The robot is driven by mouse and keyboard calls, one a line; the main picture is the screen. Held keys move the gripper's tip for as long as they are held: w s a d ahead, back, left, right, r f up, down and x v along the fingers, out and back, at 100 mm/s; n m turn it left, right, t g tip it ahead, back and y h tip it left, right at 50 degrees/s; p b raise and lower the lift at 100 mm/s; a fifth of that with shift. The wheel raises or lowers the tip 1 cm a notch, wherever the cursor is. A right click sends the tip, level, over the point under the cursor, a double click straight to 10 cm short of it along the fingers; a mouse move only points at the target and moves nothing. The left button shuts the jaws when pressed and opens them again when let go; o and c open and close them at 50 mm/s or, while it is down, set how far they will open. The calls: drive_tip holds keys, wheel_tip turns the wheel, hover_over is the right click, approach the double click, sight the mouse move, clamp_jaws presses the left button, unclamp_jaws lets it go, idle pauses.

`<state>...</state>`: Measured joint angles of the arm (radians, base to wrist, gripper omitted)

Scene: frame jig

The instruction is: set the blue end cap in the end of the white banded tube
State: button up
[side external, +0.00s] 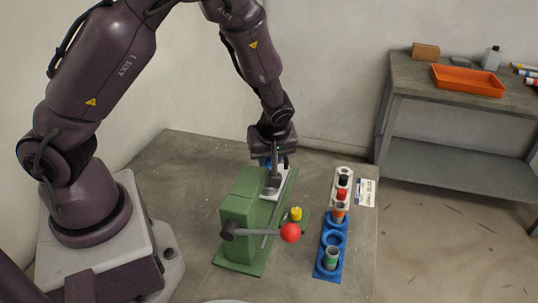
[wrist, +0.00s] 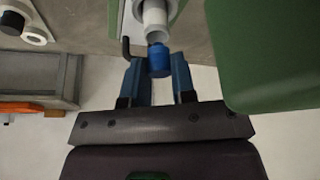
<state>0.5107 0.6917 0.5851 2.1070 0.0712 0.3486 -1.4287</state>
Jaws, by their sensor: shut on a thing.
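My gripper (wrist: 159,66) is shut on the blue end cap (wrist: 158,61), which sits between its two blue fingertips. The white tube (wrist: 156,18) shows just beyond the cap in the wrist view, with its open end towards the cap. The cap is roughly in line with that end; I cannot tell whether they touch. No band on the tube can be made out. In the side view my gripper (side external: 268,163) is at the far side of the green jig (side external: 240,222), and the cap and tube are mostly hidden there.
The jig has a lever with a red ball (side external: 290,233); a yellow piece (side external: 296,214) stands beside it. A blue rack (side external: 327,271) holds tubes, and a white holder (side external: 336,186) carries black and red caps. An orange tray (side external: 467,81) sits on the back bench.

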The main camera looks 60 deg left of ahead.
drive_tip(key=shift+f, duration=0.2)
drive_tip(key=shift+f, duration=0.5)
idle(0.3)
drive_tip(key=o, duration=1.1)
drive_tip(key=shift+r, duration=0.1)
drive_tip(key=shift+r, duration=0.65)
drive_tip(key=shift+r, duration=0.1)
drive_tip(key=shift+r, duration=3.4)
